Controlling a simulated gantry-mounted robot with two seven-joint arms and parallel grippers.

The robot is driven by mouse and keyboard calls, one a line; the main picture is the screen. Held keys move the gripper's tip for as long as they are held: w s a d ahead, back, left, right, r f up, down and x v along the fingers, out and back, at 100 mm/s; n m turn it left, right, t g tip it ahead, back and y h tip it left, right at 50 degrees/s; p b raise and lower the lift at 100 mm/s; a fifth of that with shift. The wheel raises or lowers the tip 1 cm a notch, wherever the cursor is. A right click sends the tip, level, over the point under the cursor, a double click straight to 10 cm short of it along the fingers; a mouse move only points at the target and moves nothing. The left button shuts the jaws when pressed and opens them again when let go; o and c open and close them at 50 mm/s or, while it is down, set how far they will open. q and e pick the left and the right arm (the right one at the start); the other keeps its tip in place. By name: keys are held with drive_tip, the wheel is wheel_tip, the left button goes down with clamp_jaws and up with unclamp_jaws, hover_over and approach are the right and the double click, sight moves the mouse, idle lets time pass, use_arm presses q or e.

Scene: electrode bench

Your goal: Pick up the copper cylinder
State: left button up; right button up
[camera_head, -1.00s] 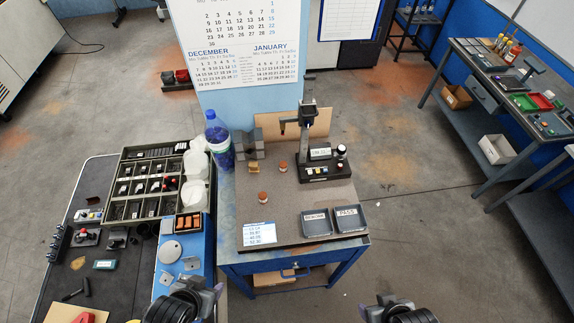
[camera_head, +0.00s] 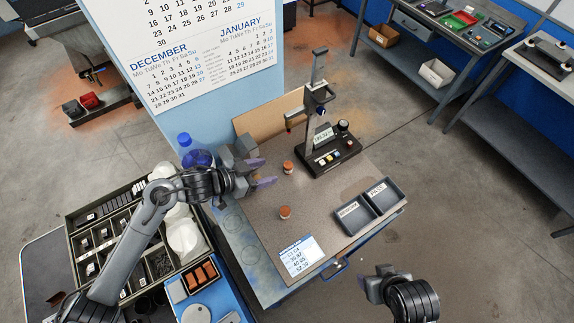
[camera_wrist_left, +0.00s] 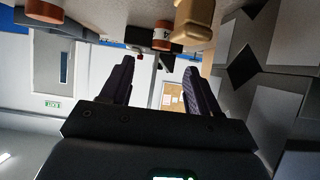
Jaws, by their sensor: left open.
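Two short copper-coloured cylinders stand on the brown bench top: one farther back (camera_head: 287,168) and one nearer (camera_head: 285,212). My left gripper (camera_head: 267,172) is open and empty, just left of the farther one, apart from it. In the left wrist view, the open fingers (camera_wrist_left: 158,66) point toward a copper cylinder (camera_wrist_left: 162,36) with a pale band. A second copper cylinder (camera_wrist_left: 45,10) shows at upper left, and a brass piece (camera_wrist_left: 193,22) beside the first. My right gripper (camera_head: 378,282) hangs in front of the bench; its jaws are unclear.
A black gauge stand (camera_head: 330,157) is at the back right of the bench. Two dark trays (camera_head: 355,217) marked REWORK and PASS and a white card (camera_head: 297,255) lie at the front. A blue bottle (camera_head: 193,152) stands behind my left arm.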

sight(288, 165)
use_arm(q)
drive_tip(key=x, duration=0.3)
drive_tip(key=shift+r, duration=0.15)
drive_tip(key=shift+p+x, duration=0.6)
drive_tip(key=shift+x, duration=2.1)
drive_tip(key=shift+w, duration=0.1)
drive_tip(key=shift+a, duration=0.1)
drive_tip(key=shift+c, duration=0.4)
drive_tip(key=shift+r, duration=0.1)
clamp_jaws()
